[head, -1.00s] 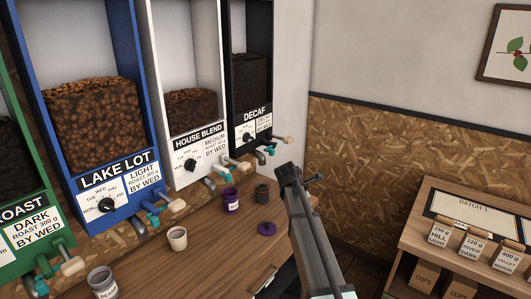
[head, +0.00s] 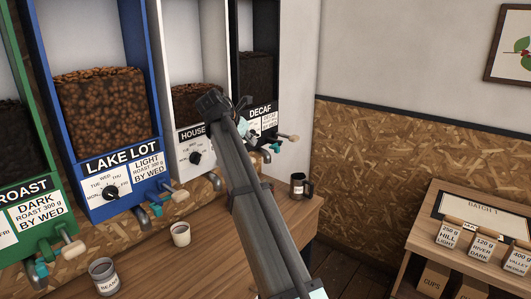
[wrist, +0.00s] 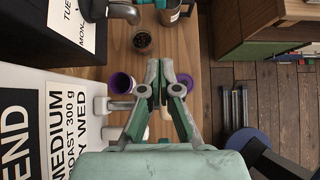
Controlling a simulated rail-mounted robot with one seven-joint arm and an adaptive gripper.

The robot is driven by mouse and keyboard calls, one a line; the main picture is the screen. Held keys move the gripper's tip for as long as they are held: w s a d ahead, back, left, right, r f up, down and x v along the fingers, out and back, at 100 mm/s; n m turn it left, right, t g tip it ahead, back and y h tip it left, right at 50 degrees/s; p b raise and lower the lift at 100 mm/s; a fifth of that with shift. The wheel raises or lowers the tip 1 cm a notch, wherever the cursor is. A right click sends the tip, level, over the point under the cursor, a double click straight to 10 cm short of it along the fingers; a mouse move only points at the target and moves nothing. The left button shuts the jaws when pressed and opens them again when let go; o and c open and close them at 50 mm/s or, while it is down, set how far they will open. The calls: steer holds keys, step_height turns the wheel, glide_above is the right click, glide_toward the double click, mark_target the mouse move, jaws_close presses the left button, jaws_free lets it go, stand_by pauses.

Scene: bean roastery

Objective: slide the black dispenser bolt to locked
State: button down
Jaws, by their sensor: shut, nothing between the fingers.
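The black DECAF dispenser (head: 259,68) stands at the right end of the row, partly behind my arm. Its bolt has a wooden knob (head: 291,138) sticking out to the right below the label; whether it is locked I cannot tell. In the wrist view the black dispenser (wrist: 68,28) is at the upper left, its bolt not clearly visible. My gripper (wrist: 158,68) points down over the counter beside the white dispenser, fingers together and empty. In the head view my arm hides most of it.
The white HOUSE BLEND dispenser (wrist: 25,105) is close on the left. A metal mug (head: 299,187) stands near the counter's right end.

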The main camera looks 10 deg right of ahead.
mark_target(277, 146)
steer(key=shift+w+d+f, duration=0.1)
steer(key=shift+f, duration=0.05)
steer(key=w+d+r+p+x, duration=0.1)
steer(key=r+p+x, duration=0.1)
steer(key=x, duration=1)
steer(key=shift+w+d+f+p, duration=0.25)
steer(key=shift+d+p, duration=0.2)
steer(key=shift+p, duration=0.3)
steer(key=shift+w, duration=0.1)
steer(key=w+d, duration=0.1)
steer(key=w+d+p, duration=0.1)
steer(key=d, duration=0.1)
steer(key=shift+w+r, duration=0.15)
steer(key=shift+w, duration=0.15)
steer(key=shift+a, duration=0.1)
